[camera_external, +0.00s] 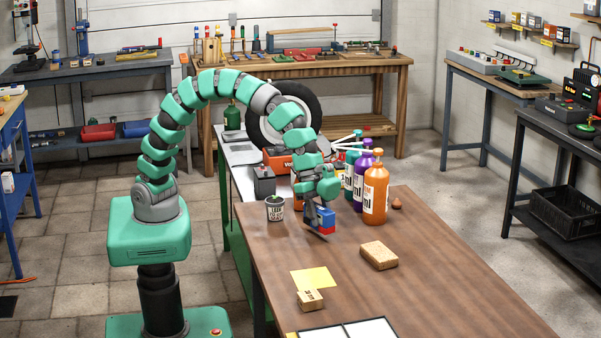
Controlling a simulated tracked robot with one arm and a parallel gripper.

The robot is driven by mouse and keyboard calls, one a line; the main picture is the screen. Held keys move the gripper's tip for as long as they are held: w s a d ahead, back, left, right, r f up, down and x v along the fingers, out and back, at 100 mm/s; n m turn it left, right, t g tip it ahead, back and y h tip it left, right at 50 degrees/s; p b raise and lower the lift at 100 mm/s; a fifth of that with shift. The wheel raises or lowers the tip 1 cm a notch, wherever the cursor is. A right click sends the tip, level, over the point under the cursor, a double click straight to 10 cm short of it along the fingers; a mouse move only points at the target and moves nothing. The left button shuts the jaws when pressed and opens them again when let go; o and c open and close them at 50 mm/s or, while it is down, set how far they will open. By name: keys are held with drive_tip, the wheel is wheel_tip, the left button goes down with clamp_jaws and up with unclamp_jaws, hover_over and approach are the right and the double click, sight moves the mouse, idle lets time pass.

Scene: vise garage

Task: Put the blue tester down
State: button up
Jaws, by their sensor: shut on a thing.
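The blue tester (325,216) is a small blue box with some red on it, near the back left part of the brown table (420,270). My gripper (318,207) is above and around it, shut on it, and points down. The fingers are small and partly hidden by the arm's end. A thin dark piece shows just below the tester. I cannot tell whether the tester touches the table top.
Orange (376,192) and purple (361,180) bottles stand behind right. A tan sponge-like block (378,255), a yellow sheet (313,278) and a small cardboard box (310,299) lie nearer. The table's right side is clear.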

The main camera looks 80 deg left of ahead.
sight(317, 206)
wheel_tip(317, 206, down, 3)
drive_tip(key=shift+r, duration=0.1)
drive_tip(key=o, duration=1.2)
drive_tip(key=p+v, duration=0.1)
drive_tip(key=v, duration=0.6)
drive_tip(key=shift+a+r, duration=0.15)
drive_tip(key=shift+r, duration=0.1)
